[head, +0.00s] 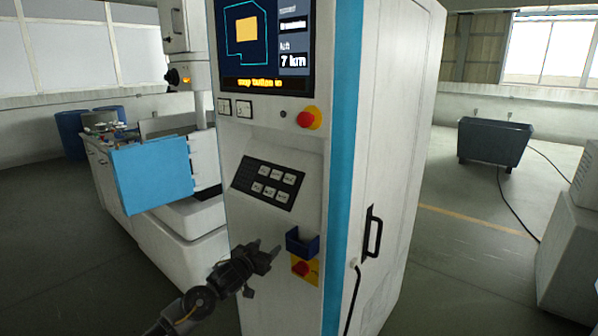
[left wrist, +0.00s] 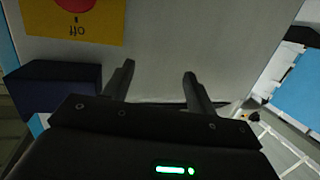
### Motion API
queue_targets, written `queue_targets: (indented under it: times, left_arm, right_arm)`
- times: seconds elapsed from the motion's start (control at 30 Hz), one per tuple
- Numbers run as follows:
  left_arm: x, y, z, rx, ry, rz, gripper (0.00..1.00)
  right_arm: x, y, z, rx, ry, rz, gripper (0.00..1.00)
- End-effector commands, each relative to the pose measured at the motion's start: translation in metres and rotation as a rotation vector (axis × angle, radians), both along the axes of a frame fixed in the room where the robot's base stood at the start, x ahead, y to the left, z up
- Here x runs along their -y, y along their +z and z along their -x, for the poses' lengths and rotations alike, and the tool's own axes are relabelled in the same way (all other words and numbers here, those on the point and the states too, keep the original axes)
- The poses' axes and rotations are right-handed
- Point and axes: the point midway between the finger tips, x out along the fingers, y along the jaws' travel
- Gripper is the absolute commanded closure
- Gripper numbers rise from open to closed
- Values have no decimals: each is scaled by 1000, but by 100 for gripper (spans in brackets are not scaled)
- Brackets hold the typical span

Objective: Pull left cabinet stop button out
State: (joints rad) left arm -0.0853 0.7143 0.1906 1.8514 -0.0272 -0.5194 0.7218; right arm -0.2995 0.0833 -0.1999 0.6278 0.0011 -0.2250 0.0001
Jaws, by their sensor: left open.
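The cabinet (head: 270,150) is a tall white machine cabinet with a blue edge stripe. Its stop button (head: 309,118), a red mushroom head on a yellow base, is at the right below the screen. The screen (head: 266,45) has a yellow text line that seems to read "stop button in". My left gripper (head: 266,258) is open and empty, low in front of the cabinet and well below the stop button. In the left wrist view its two fingers (left wrist: 158,82) stand apart before the white panel. My right gripper is not in view.
A dark blue holder (head: 302,243) is close right of my left gripper, above a red switch on a yellow plate (head: 304,268); the plate, marked "Off", also shows in the wrist view (left wrist: 75,32). A keypad (head: 268,184) is above the gripper. A door handle (head: 373,232) is right.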

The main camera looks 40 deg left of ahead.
Motion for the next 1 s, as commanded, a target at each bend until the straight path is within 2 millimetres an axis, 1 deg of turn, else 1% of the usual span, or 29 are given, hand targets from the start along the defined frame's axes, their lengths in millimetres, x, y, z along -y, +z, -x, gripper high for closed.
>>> queue_targets:
  times: [0.03, 0.07, 0.1, 0.17, 0.2, 0.3, 0.33, 0.4, 0.5, 0.67, 0.77, 0.87, 1.0]
  left_arm:
    - [8, 67, -2, 90, -27, -16, 43]
    - [14, 99, -1, 137, -41, -21, 43]
    - [23, 139, 3, 197, -62, -25, 43]
    - [38, 193, 11, 279, -95, -33, 43]
    - [50, 227, 19, 332, -119, -39, 43]
    - [78, 291, 40, 436, -179, -54, 43]
    - [85, 305, 46, 459, -194, -56, 43]
    - [99, 330, 58, 502, -223, -62, 43]
    - [112, 348, 69, 536, -249, -68, 43]
    - [116, 354, 73, 548, -258, -69, 43]
    - [115, 355, 69, 547, -257, -67, 43]
    - [115, 360, 61, 548, -257, -67, 43]
    - [114, 370, 42, 550, -255, -67, 43]
  right_arm:
    - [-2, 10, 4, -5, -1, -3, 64]
    - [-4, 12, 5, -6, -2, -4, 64]
    - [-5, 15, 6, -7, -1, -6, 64]
    - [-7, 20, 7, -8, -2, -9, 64]
    - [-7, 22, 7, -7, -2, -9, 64]
    - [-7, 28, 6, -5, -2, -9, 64]
    - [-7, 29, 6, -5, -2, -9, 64]
    - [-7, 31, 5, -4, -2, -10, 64]
    - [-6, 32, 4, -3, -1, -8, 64]
    - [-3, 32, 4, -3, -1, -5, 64]
    - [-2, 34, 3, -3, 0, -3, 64]
    - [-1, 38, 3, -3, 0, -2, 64]
    - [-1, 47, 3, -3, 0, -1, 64]
